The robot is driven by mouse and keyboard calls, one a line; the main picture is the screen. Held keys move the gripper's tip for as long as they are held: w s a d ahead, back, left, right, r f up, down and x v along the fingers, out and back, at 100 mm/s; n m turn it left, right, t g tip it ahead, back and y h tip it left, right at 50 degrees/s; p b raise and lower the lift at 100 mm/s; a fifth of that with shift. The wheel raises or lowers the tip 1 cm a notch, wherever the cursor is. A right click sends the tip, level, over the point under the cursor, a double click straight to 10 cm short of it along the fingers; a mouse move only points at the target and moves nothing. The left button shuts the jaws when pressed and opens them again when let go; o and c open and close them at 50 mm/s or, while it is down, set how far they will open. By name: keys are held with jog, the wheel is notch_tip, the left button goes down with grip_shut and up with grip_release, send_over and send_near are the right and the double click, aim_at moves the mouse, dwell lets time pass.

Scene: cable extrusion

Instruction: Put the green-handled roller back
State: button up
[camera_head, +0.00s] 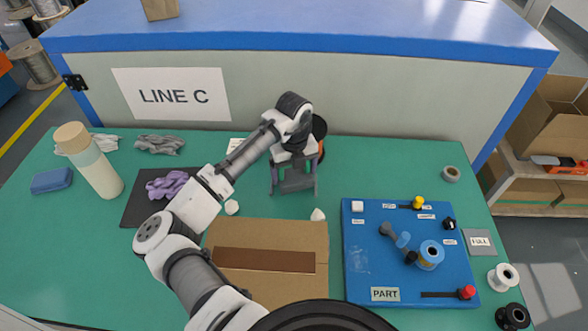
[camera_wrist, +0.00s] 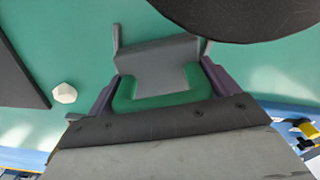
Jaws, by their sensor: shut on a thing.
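My gripper (camera_head: 296,166) points down over the green table, below the LINE C sign and to its right. In the wrist view its purple-sided fingers (camera_wrist: 160,88) are shut on the green U-shaped handle (camera_wrist: 163,102) of the roller. A grey bracket-like piece (camera_wrist: 155,62) with upright ends lies just beyond the handle; it also shows under my gripper in the head view (camera_head: 296,184). I cannot tell whether it is part of the roller or a rest. The roller's working part is not clearly visible. A large dark rounded shape (camera_wrist: 225,12) fills the upper right of the wrist view.
A cardboard sheet (camera_head: 225,240) with a brown strip lies in front. A blue PART board (camera_head: 365,270) with knobs and a spool is at right. Purple gloves (camera_head: 165,185) on a dark mat and a bottle (camera_head: 98,172) are at left. The blue-edged wall stands close behind.

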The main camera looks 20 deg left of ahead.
jog(key=shift+f+b, duration=0.4)
jog(key=shift+f, duration=0.15)
jog(key=o, duration=0.8)
jog(key=shift+r+p, duration=0.3)
jog(key=shift+r, duration=0.05)
notch_tip(320, 180, up, 12)
jog(key=b, duration=0.2)
jog(key=shift+r+b, duration=0.25)
jog(key=shift+b, duration=0.05)
jog(key=shift+s, duration=0.1)
